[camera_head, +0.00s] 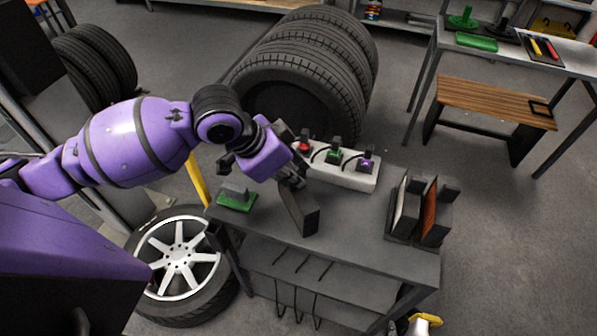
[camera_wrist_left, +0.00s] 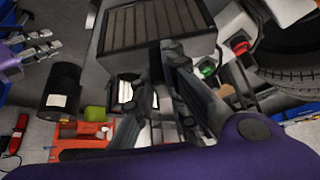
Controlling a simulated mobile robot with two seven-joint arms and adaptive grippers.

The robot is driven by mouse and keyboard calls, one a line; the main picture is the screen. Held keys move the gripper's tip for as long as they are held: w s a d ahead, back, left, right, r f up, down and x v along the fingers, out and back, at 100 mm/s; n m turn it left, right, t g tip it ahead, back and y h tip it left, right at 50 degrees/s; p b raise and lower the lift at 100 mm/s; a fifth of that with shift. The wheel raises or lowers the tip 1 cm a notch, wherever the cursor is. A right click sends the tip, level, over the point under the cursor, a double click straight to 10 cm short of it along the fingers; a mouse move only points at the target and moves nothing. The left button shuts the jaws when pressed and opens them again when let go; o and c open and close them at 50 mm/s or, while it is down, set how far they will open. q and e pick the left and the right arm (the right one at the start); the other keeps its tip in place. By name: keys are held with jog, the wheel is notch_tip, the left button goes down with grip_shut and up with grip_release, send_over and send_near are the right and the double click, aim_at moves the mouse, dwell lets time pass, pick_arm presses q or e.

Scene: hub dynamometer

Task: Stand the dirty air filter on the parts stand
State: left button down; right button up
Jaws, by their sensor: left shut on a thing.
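My left gripper (camera_head: 290,180) is shut on the dirty air filter (camera_head: 299,212), a dark grey panel held upright at the middle of the grey bench. I cannot tell whether its lower edge touches the bench top. In the left wrist view the filter's grey pleated face (camera_wrist_left: 157,24) shows in a dark frame, beyond the gripper fingers (camera_wrist_left: 168,60). A dark slotted stand (camera_head: 402,238), seemingly the parts stand, is at the bench's right end, apart from the filter. It holds a pale panel (camera_head: 399,204) and an orange-brown panel (camera_head: 429,211). My right gripper (camera_wrist_left: 38,48) seems to show at the left wrist view's left edge.
A white block (camera_head: 345,177) with red, green and purple connectors lies along the bench's back. A green-based block (camera_head: 236,200) is at its left end. Bare bench top (camera_head: 352,220) lies between filter and slotted stand. Tyres (camera_head: 310,75) stand behind.

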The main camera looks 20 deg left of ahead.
aim_at(294, 188)
pick_arm(q)
notch_tip(294, 188, down, 3)
jog(key=shift+d+f+b, duration=0.1)
jog(key=shift+b, duration=0.75)
jog(key=shift+w+f+b, duration=0.15)
jog(key=shift+f+b, duration=0.15)
jog(key=shift+f, duration=0.05)
jog(key=shift+r, duration=0.25)
jog(key=c, duration=1.8)
grip_release()
jog(key=shift+f, duration=0.15)
jog(key=shift+o, duration=0.2)
jog(key=shift+r, duration=0.3)
jog(key=p+v, duration=0.1)
jog(key=v, duration=1)
jog(key=shift+s+a+r+p, duration=0.2)
jog(key=shift+a+r+p, duration=0.05)
jog(key=shift+p, duration=0.15)
pick_arm(e)
jog(key=shift+s+d+f, duration=0.1)
jog(key=shift+s+f, duration=0.1)
jog(key=shift+f, duration=0.15)
